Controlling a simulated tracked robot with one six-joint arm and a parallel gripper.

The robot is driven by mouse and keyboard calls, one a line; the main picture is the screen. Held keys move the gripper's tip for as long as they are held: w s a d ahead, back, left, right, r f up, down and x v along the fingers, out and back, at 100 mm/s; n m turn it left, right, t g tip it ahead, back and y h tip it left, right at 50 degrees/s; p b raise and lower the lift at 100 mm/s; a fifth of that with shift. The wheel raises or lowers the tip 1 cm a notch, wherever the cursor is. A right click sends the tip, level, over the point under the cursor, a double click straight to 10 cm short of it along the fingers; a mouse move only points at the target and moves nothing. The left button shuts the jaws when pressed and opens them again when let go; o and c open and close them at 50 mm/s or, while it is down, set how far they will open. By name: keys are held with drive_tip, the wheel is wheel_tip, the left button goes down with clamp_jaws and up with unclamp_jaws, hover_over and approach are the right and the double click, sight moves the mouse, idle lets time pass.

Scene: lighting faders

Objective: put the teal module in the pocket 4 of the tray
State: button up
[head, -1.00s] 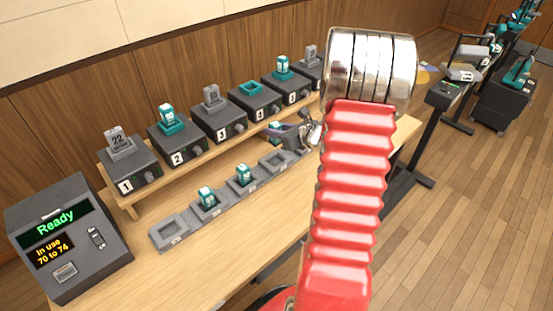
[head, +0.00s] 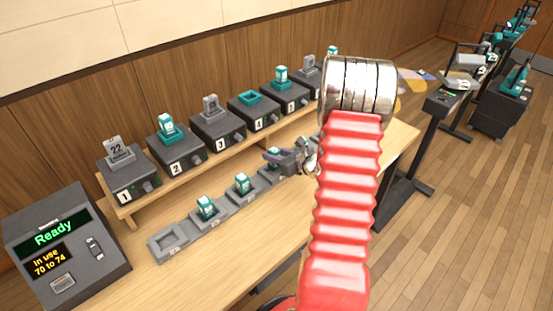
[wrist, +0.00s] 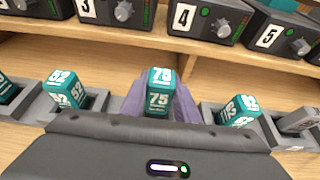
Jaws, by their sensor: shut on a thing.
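My gripper (head: 288,158) has purple fingers shut on the teal module (wrist: 160,92), which reads 75 and looks upright. It is over the tray (head: 168,243), at the fourth pocket from the left. The wrist view does not show clearly whether the module's foot is inside the pocket or just above it, because my gripper body hides the lower part. The pocket to its left holds a teal module (wrist: 65,88) reading 52. The pocket to its right holds another teal module (wrist: 238,110).
Numbered dark boxes (head: 175,155) stand on a wooden shelf behind the tray, most with modules on top. A grey module (wrist: 297,122) sits in the tray farther right. The leftmost pocket is empty. A "Ready" console (head: 60,245) stands at left front.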

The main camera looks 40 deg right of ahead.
drive_tip(key=shift+f, duration=1.3)
drive_tip(key=o, duration=1.1)
drive_tip(key=shift+f, duration=0.1)
drive_tip(key=shift+s+r, duration=0.25)
drive_tip(key=shift+s, duration=0.05)
drive_tip(key=v, duration=1.1)
drive_tip(key=shift+s, duration=0.15)
drive_tip(key=shift+r, duration=0.1)
